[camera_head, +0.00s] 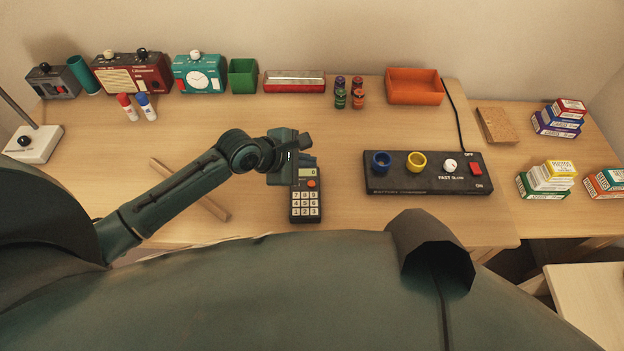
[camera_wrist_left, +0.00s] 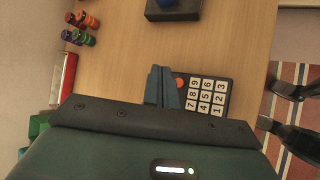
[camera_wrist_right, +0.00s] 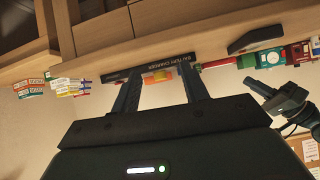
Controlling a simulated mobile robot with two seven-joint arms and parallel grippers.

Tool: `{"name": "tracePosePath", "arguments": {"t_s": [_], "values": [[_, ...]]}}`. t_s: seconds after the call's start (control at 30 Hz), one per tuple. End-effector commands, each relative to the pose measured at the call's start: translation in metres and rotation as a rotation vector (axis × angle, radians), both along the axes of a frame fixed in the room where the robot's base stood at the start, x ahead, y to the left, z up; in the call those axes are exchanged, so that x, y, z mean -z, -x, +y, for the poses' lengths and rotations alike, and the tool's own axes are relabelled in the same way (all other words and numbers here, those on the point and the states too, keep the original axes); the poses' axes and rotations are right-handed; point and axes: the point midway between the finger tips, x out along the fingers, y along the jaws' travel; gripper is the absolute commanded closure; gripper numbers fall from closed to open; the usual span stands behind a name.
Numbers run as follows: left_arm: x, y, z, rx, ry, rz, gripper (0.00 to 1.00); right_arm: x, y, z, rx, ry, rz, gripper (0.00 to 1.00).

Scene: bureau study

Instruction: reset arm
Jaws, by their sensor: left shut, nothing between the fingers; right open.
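My left arm reaches in from the left in the head view. My left gripper (camera_head: 307,160) is over the top end of the dark calculator (camera_head: 306,203), and hides part of it. In the left wrist view its blue fingers (camera_wrist_left: 162,86) are together and empty beside the calculator's keys (camera_wrist_left: 207,96). In the right wrist view my right gripper's two fingers (camera_wrist_right: 160,95) are apart with nothing held between them. The battery charger (camera_wrist_right: 155,65) shows beyond them. My right gripper cannot be made out in the head view.
The black battery charger (camera_head: 428,173) lies right of the calculator. A wooden stick (camera_head: 190,188) lies to the left. An orange tray (camera_head: 414,86), a green cup (camera_head: 242,76) and several small batteries (camera_head: 349,92) stand at the back. Stacked boxes (camera_head: 547,177) are at right.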

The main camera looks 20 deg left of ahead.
Motion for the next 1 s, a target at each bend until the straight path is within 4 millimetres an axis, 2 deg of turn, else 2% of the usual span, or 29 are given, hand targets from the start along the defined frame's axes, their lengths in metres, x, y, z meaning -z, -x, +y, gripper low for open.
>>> {"name": "tracePosePath", "arguments": {"t_s": [0.3, 0.47, 0.73, 1.0], "values": [[0.001, 0.001, -0.001, 0.008, -0.005, -0.005, 1.00, 0.002, 0.004, 0.002, 0.005, -0.007, 0.011, 0.55], [0.014, 0.016, -0.009, 0.117, -0.091, -0.098, 1.00, 0.004, 0.006, 0.001, 0.005, -0.006, 0.015, 0.55], [0.048, 0.072, -0.020, 0.503, -0.508, -0.452, 1.00, 0.011, 0.009, 0.000, 0.004, 0.005, 0.029, 0.55], [0.072, 0.137, -0.009, 0.906, -1.051, -0.705, 1.00, 0.018, 0.004, -0.005, 0.001, 0.021, 0.032, 0.55]]}}
